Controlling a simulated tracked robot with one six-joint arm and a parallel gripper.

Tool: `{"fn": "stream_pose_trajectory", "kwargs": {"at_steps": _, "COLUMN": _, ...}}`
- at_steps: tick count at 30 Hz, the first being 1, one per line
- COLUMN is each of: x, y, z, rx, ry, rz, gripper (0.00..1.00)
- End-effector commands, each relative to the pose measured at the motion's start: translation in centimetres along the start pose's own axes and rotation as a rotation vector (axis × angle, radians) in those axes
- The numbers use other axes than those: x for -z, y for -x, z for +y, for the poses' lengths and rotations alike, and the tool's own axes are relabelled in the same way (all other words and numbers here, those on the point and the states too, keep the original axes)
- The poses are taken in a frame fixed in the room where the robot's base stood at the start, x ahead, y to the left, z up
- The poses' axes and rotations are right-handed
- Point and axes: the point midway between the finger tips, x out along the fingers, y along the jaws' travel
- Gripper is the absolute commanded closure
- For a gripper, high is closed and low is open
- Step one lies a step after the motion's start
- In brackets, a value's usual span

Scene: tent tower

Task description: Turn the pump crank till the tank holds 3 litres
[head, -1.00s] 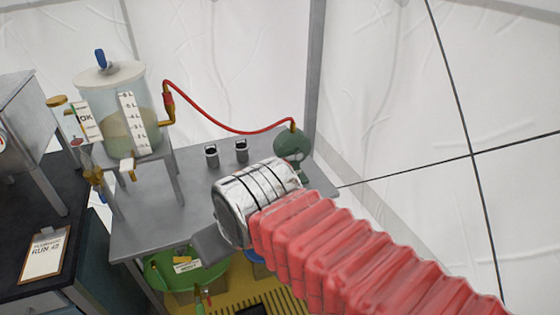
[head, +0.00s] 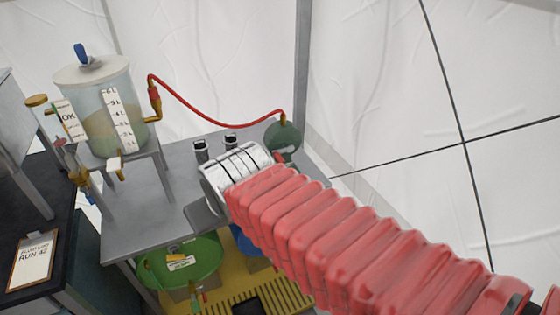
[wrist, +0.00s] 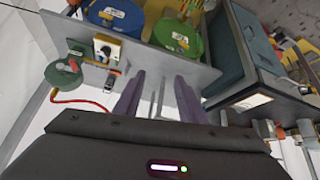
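The clear tank (head: 103,122) with a white lid stands on a raised stand at the left in the head view. It holds murky liquid to about the middle of its litre scale (head: 119,119); I cannot read the exact level. The round green pump (head: 285,138) sits at the table's back right, joined to the tank by a red hose. It also shows at the left of the wrist view (wrist: 63,77). I cannot make out its crank clearly. My gripper (wrist: 158,82) has two purple fingers apart with nothing held, away from the pump. In the head view my arm mostly hides it.
A dark bench with a clipboard (head: 33,262) is at the left. White tent walls stand behind.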

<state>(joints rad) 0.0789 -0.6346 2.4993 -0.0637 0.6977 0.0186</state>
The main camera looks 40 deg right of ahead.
Motion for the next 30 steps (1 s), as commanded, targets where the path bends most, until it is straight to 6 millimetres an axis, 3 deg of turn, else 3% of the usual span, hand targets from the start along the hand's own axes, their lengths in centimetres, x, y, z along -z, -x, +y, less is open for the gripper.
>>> {"fn": "stream_pose_trajectory", "kwargs": {"at_steps": 6, "x": 3.6, "y": -4.8, "z": 5.0, "rx": -0.096, "ry": -0.040, "rz": 0.097, "gripper": 0.63}}
{"fn": "stream_pose_trajectory", "kwargs": {"at_steps": 15, "x": 6.8, "y": -10.6, "z": 11.7, "rx": -0.183, "ry": -0.058, "rz": 0.238, "gripper": 0.63}}
{"fn": "stream_pose_trajectory", "kwargs": {"at_steps": 22, "x": 7.5, "y": -14.5, "z": 16.4, "rx": -0.213, "ry": -0.066, "rz": 0.344, "gripper": 0.63}}
{"fn": "stream_pose_trajectory", "kwargs": {"at_steps": 30, "x": 6.9, "y": -18.2, "z": 20.8, "rx": -0.208, "ry": -0.085, "rz": 0.475, "gripper": 0.63}}
